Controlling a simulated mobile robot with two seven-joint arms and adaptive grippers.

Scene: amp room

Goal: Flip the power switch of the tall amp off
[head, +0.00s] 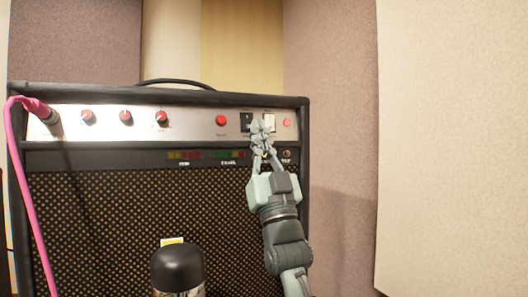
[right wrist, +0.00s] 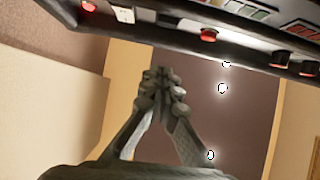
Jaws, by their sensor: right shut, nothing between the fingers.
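The amp (head: 65,156) fills the left and middle of the head view, with a silver control panel (head: 190,118) along its top. A black switch (head: 246,122) and a white switch (head: 269,116) sit side by side near the panel's right end. The white switch (right wrist: 124,14) also shows in the right wrist view. I cannot tell which one is the power switch or read its position. My right gripper (head: 262,128) is shut and empty, with its fingertips in front of the lower edges of both switches. Contact is unclear. My left gripper is out of view.
A red light (head: 287,123) is right of the switches; a red button (head: 221,120) is left. Several red-topped knobs (head: 125,116) and a pink cable (head: 28,200) are farther left. A black-capped cylinder (head: 177,266) stands in front of the amp. A pale wall panel (head: 450,150) is at right.

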